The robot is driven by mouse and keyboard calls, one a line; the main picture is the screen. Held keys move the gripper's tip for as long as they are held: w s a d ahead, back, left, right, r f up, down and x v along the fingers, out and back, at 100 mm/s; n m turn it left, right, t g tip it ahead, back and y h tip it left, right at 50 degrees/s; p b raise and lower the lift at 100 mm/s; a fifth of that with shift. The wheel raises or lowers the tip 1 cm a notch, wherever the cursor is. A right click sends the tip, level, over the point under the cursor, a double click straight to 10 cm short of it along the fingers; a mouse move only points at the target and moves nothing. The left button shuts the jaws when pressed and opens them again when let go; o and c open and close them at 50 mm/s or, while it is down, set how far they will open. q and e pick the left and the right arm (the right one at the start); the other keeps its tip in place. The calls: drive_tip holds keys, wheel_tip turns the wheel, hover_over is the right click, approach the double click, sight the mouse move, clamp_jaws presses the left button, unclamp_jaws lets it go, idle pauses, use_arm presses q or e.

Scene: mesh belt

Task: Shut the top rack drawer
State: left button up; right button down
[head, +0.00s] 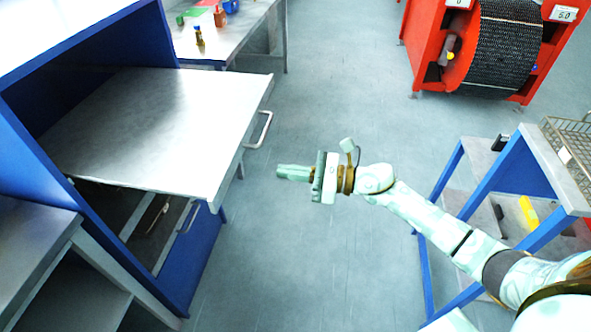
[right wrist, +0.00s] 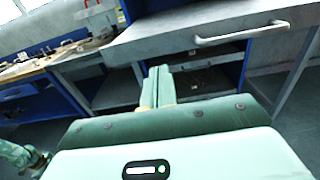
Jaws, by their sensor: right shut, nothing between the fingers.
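The top rack drawer (head: 160,120) sticks far out of the blue rack (head: 95,215) in the head view. Its surface is flat grey metal and looks bare. Its bar handle (head: 262,130) is on the right-hand front face. The drawer front and the handle (right wrist: 240,34) also show in the right wrist view, beyond the fingers. My right gripper (head: 279,172) is shut and empty, pointing left toward the drawer. A gap of floor shows between its fingertips and the drawer front. The shut fingers (right wrist: 158,88) also show in the right wrist view. My left gripper is not in view.
A lower drawer (head: 187,218) with items inside shows below the top one. A grey workbench (head: 225,40) with small objects stands behind. A red machine (head: 425,50) is at the back right, and a blue-framed cart (head: 540,160) at the right. The floor (head: 320,90) between is clear.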

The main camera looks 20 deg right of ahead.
sight(234, 165)
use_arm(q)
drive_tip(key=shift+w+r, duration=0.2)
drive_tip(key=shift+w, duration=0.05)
use_arm(e)
drive_tip(key=x, duration=0.9)
drive_tip(key=shift+w+a, duration=0.2)
drive_tip(key=shift+a, duration=0.1)
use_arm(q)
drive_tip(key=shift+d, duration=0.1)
